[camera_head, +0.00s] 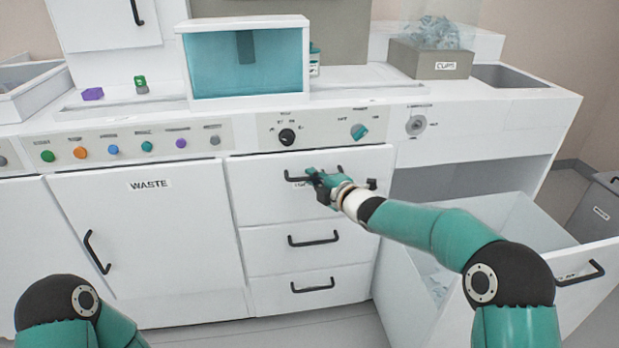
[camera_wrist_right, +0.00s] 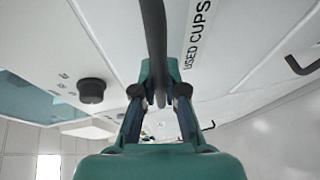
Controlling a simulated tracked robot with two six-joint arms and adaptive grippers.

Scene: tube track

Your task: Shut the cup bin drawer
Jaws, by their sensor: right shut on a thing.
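The top drawer (camera_head: 255,190) of the middle stack has a black bar handle (camera_head: 296,178). In the right wrist view its front carries the label "USED CUPS" (camera_wrist_right: 198,35). My right gripper (camera_head: 318,180) is at this handle, and in the wrist view its fingers (camera_wrist_right: 160,98) are shut on the bar (camera_wrist_right: 154,40). The drawer front looks close to the cabinet face; I cannot tell how wide any gap is. Only part of my left arm shows at the lower left; its gripper is out of view.
A large white bin (camera_head: 405,290) stands pulled out at the right, with clear pieces inside and its own handle (camera_head: 580,274). Two lower drawers (camera_head: 290,240) look shut. The waste door (camera_head: 150,235) is at the left. Knobs (camera_head: 287,137) sit above the drawers.

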